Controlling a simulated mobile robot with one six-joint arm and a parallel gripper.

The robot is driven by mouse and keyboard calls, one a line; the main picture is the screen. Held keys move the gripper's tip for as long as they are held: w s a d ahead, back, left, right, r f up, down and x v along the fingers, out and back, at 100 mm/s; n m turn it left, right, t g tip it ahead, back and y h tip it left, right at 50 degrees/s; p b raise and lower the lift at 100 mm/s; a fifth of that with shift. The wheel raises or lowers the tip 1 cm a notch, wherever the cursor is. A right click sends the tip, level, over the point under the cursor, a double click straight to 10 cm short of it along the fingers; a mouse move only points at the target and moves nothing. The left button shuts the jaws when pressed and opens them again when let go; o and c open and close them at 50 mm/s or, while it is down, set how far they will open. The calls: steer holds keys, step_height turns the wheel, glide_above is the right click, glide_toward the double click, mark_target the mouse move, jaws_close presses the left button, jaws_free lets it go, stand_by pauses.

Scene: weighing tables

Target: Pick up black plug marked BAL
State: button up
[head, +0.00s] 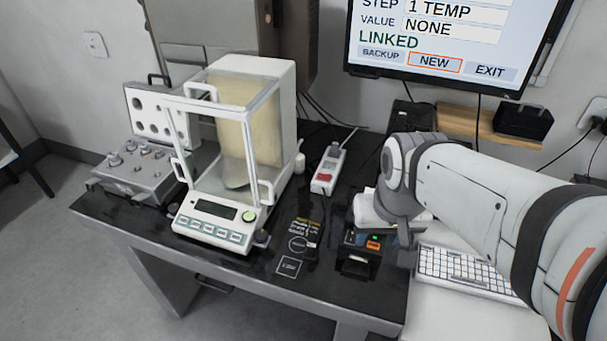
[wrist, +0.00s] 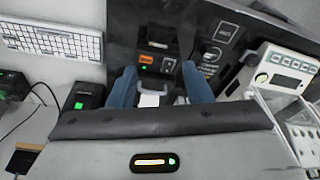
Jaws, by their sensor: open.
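A small black object, likely the plug (head: 313,237), lies on the dark tabletop between the balance and the small printer, beside printed table markings. I cannot read BAL on it. What seems to be the same object (wrist: 209,62) shows in the wrist view, just beyond and right of the right fingertip. My gripper (wrist: 161,76) is open, with two blue fingers apart over the table near the printer. I see nothing gripped. In the head view my arm comes in from the right and its wrist hides the fingers.
The black printer (head: 358,262) with an orange button stands right of the markings. The glass-sided balance (head: 207,228) is to the left. A power strip (head: 327,171) lies behind. A keyboard (head: 465,269) is at right; a screen (head: 440,35) hangs above.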

steer(key=w+a+f+m+g+b, duration=0.1)
steer(key=w+a+f+m+b, duration=0.1)
steer(key=w+a+f, duration=0.3)
steer(key=m+g+b, duration=0.1)
steer(key=m, duration=0.1)
glide_above(311, 245)
steer(key=f, duration=0.4)
steer(key=s+d+f, duration=0.1)
steer(key=shift+f, duration=0.4)
steer(key=f, duration=0.5)
steer(key=w+a+f, duration=0.1)
steer(key=f, duration=0.2)
steer(key=shift+f, duration=0.15)
steer(key=shift+s, duration=0.1)
steer(key=shift+c, duration=0.3)
jaws_close()
